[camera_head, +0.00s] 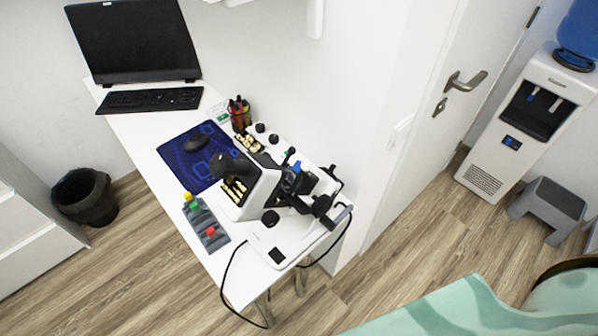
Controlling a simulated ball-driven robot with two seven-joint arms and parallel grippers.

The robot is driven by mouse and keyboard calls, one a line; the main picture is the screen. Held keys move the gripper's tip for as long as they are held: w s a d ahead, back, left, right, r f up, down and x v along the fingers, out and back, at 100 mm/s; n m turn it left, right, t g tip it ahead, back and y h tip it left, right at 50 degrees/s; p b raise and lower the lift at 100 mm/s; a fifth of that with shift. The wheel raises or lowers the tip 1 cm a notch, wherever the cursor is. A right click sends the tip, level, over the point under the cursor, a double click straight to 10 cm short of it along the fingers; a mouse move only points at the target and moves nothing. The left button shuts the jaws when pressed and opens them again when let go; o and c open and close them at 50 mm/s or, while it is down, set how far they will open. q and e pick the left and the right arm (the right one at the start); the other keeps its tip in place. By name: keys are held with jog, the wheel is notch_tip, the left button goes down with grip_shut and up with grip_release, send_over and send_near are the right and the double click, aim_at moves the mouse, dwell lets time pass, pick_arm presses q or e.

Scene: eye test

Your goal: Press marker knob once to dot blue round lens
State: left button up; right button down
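A white and black lens instrument (285,235) stands at the near right end of the white desk. A round black knob (270,217) shows on its side. I cannot tell which part is the marker knob. A small blue piece (298,167) shows among the instrument's dark upper parts. It is too small to tell whether it is the blue round lens. Neither of my grippers is in view.
The desk (140,128) holds a monitor (135,40), keyboard (150,99), mouse (196,142) on a blue mat (175,160), pen cup (239,115) and grey button box (206,222). A dark cable hangs off the near edge.

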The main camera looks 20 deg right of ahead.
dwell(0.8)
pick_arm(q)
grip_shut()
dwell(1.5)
